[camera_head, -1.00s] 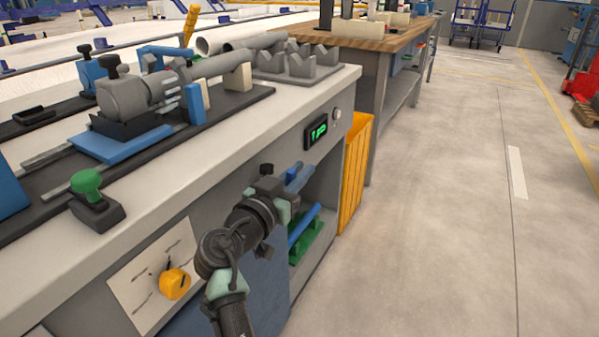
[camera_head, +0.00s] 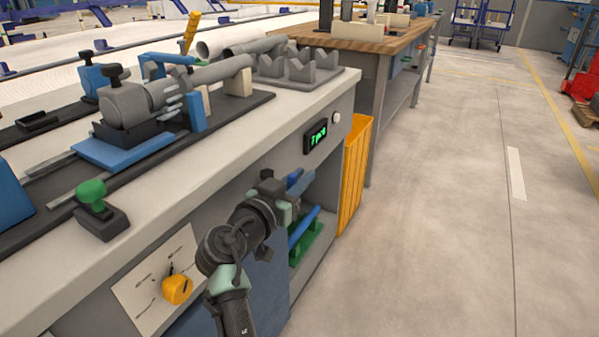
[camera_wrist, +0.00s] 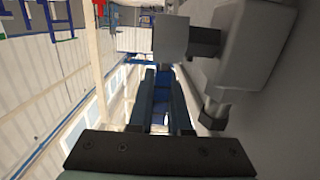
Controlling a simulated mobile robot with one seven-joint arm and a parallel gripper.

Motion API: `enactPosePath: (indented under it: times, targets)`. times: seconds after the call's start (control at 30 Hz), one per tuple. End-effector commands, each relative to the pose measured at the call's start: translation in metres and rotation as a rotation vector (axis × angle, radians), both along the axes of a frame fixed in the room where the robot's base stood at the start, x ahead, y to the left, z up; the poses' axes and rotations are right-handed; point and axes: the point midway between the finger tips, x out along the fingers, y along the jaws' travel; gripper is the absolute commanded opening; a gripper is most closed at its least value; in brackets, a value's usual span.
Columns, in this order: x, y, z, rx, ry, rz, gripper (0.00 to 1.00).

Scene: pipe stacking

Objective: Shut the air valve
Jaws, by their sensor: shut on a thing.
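In the wrist view a grey valve body (camera_wrist: 248,62) sits on the bench front at the right, with a dark stem (camera_wrist: 205,42) and a grey block (camera_wrist: 170,38) at its outer end. I take this for the air valve. My gripper (camera_wrist: 167,78) points at the block, its two long blue-grey fingers close together and shut on the valve's handle. The fingers hide most of the contact. In the head view my gripper (camera_head: 302,181) is at the bench front, below the green-lit display (camera_head: 316,136). My wrist hides the valve there.
A yellow knob (camera_head: 177,289) on a white plate is at lower left. A yellow panel (camera_head: 355,172) is right of my gripper. The floor (camera_head: 440,230) is clear.

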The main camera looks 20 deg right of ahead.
Motion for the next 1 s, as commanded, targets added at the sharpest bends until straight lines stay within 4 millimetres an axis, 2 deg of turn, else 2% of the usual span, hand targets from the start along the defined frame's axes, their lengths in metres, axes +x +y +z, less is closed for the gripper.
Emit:
enactPosePath:
  times: [0.17,0.53,1.0]
  targets:
    - [0.004,-0.004,0.002,0.097,0.074,-0.001,0.00]
    - [0.010,-0.012,-0.012,0.282,0.220,-0.001,0.00]
    - [0.011,-0.015,-0.023,0.360,0.283,-0.001,0.00]
